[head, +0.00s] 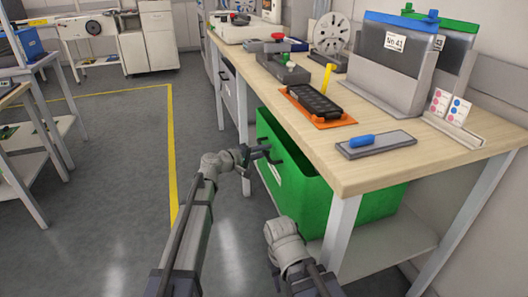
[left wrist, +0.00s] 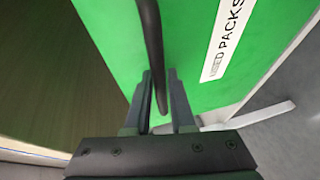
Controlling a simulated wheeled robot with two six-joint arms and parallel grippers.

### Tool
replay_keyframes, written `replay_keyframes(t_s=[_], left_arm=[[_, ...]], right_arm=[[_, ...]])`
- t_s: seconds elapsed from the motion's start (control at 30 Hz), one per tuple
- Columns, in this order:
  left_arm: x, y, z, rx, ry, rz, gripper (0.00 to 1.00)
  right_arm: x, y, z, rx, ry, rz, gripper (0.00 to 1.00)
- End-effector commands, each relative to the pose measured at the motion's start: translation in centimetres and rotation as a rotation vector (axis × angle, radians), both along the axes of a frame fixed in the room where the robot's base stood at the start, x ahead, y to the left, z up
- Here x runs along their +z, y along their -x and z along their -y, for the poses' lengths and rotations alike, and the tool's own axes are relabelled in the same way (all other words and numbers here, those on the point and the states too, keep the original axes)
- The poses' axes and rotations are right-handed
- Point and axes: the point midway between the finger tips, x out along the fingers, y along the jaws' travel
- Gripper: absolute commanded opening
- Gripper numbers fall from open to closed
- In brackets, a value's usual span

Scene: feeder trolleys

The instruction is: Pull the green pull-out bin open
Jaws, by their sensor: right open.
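The green pull-out bin (head: 310,194) stands under the near end of the wooden workbench. Its front faces left, with a white label and a dark handle. My left gripper (head: 266,152) is at this front. In the left wrist view, the dark handle bar (left wrist: 153,45) runs down between the two fingers (left wrist: 160,100). Whether both fingers press on it is not clear. The label (left wrist: 228,38) reads "PACKS" in part. My right gripper (head: 284,240) is low in the head view, open, beside the bin's near lower part. Its fingers are hardly visible behind the wrist.
The workbench (head: 390,174) carries a black tray on an orange mat (head: 318,106), a grey plate with a blue handle (head: 376,143) and upright holders. A bench leg (head: 340,232) stands before the bin. The floor (head: 125,190) to the left is clear.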

Motion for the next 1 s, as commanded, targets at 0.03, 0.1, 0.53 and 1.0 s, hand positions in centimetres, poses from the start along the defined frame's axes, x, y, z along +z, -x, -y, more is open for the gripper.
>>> replay_keyframes(t_s=[0.03,0.1,0.53,1.0], left_arm=[[0.0,0.0,-0.01,0.0,0.0,0.0,0.16],[-0.01,0.0,-0.02,0.0,0.0,0.0,0.08],[-0.01,0.01,-0.03,0.0,0.0,0.0,0.0],[-0.03,0.01,-0.02,0.0,-0.001,-0.001,0.0]], right_arm=[[0.0,0.0,0.0,0.0,0.0,0.0,0.5],[0.0,0.0,0.0,0.0,0.0,0.0,0.5],[-0.01,0.0,0.0,0.0,0.0,0.0,0.5],[-0.01,0.0,0.0,0.0,0.0,0.0,0.5]])
